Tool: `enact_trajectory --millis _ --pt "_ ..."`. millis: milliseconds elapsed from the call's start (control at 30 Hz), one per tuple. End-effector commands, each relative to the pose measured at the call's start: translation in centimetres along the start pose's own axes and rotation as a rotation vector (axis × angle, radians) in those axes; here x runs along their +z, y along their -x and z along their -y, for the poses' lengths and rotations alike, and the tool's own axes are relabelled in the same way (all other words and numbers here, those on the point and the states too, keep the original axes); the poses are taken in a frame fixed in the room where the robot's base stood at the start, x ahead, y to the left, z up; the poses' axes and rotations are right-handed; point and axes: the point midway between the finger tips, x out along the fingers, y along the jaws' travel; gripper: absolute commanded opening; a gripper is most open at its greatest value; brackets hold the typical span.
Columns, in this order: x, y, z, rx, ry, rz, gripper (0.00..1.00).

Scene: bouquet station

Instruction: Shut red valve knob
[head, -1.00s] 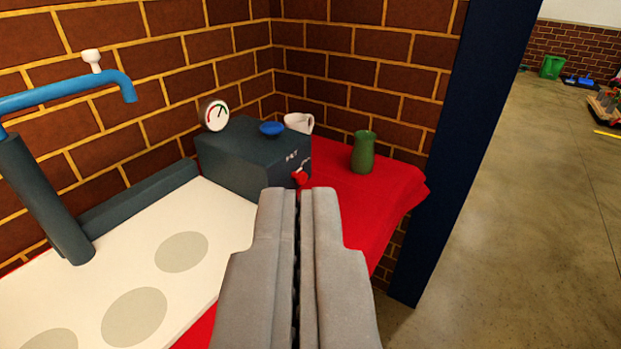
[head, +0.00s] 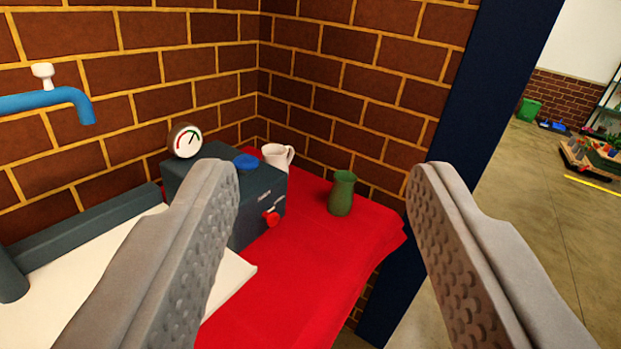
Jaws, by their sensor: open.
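The red valve knob (head: 271,217) sits on the right-hand face of a dark grey box (head: 255,198), below a small pale label. The box has a blue cap (head: 246,162) on top and a round dial gauge (head: 185,140) at its back left. My gripper (head: 322,178) is wide open and empty, with its two grey fingers well apart. The knob shows between the fingers, closer to the left one, and lies beyond them. Neither finger appears to touch it. The left finger hides part of the box's front.
A white mug (head: 278,156) stands behind the box, and a green vase (head: 342,193) stands to its right on the red cloth (head: 300,255). A white board (head: 95,265) and blue tap (head: 60,100) are at left. A dark post (head: 487,130) rises at right.

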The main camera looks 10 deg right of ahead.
Motion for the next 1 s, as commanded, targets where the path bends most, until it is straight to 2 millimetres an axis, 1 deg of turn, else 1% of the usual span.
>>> enact_trajectory --millis 33,167,200,267,300,433,533,667,767,867,900,967,1000 --pt "-0.2 -1.7 -0.4 0.002 0.022 -0.012 0.49" --pt "-0.7 -5.5 -0.9 -0.015 0.078 -0.053 0.49" --pt "-0.7 -6.6 -1.1 -0.024 0.094 -0.063 0.49" --pt "-0.7 -8.3 -1.2 -0.043 0.118 -0.078 0.49" --pt "-0.6 -9.5 -1.3 -0.057 0.132 -0.086 0.49" --pt "0.1 -13.0 -1.4 -0.116 0.176 -0.106 0.49" --pt "1.2 -15.7 -1.5 -0.172 0.204 -0.111 0.49" --pt "3.2 -18.9 -1.6 -0.26 0.231 -0.104 0.49" --pt "5.2 -21.1 -1.7 -0.336 0.244 -0.09 0.49" --pt "7.5 -23.1 -1.9 -0.417 0.25 -0.066 0.49" --pt "8.6 -23.8 -2.0 -0.45 0.249 -0.053 0.49" --pt "10.2 -24.8 -2.2 -0.503 0.247 -0.033 0.49" --pt "11.4 -25.4 -2.3 -0.539 0.243 -0.016 0.49"
